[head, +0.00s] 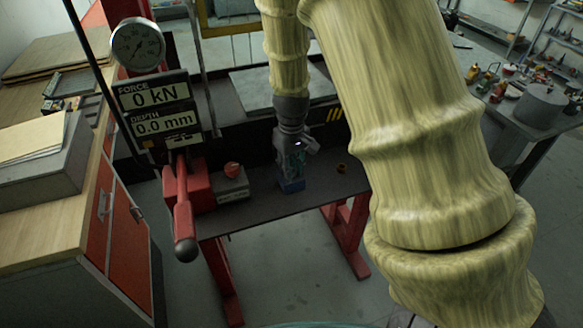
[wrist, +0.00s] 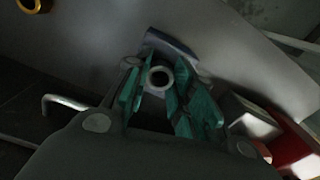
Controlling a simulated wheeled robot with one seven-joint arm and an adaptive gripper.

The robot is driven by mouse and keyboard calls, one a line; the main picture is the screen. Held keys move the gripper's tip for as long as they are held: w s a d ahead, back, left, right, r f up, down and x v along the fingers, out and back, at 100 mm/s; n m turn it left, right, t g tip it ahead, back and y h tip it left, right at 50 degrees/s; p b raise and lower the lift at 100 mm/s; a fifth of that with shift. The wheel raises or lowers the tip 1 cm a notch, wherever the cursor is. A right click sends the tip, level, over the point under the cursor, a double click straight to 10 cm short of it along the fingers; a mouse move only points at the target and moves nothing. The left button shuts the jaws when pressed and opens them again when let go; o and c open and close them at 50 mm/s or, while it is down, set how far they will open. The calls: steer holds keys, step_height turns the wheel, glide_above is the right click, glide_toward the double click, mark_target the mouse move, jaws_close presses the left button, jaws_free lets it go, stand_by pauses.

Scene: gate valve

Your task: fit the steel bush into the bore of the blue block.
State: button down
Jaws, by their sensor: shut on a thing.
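My gripper (head: 293,166) points down over the press table, with its fingertips just above or at the blue block (head: 292,186). In the wrist view the green-padded fingers (wrist: 158,88) are closed on the steel bush (wrist: 160,69), a grey ring seen end-on with a dark hole. An edge of the blue block (wrist: 172,42) shows just beyond the bush. The fingers hide most of the block and its bore. I cannot tell whether the bush is above the bore or partly in it.
A brass ring (head: 341,168) lies right of the block; it also shows in the wrist view (wrist: 36,4). A grey box with a red knob (head: 232,184) and the red press lever (head: 184,210) stand left. The readouts (head: 155,108) show 0 kN and 0.0 mm.

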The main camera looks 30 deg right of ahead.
steer(key=shift+s+a+f, duration=0.1)
steer(key=shift+s+f, duration=0.15)
steer(key=shift+f, duration=0.1)
steer(key=shift+s+a+f, duration=0.2)
steer(key=shift+s+f, duration=0.15)
steer(key=shift+f, duration=0.15)
steer(key=c, duration=1.2)
jaws_free()
steer(key=shift+b, duration=0.3)
steer(key=shift+c, duration=0.2)
steer(key=shift+o, duration=0.2)
steer(key=shift+w+d+f, duration=0.15)
steer(key=shift+w+f, duration=0.15)
steer(key=shift+w, duration=0.05)
steer(key=shift+r, duration=0.35)
steer(key=shift+w+r, duration=0.1)
steer(key=shift+w+d+r, duration=0.1)
steer(key=shift+r, duration=0.4)
steer(key=shift+w+d+r, duration=0.1)
steer(key=shift+r, duration=0.4)
step_height(320, 180, up, 11)
steer(key=b, duration=0.2)
steer(key=shift+r, duration=0.1)
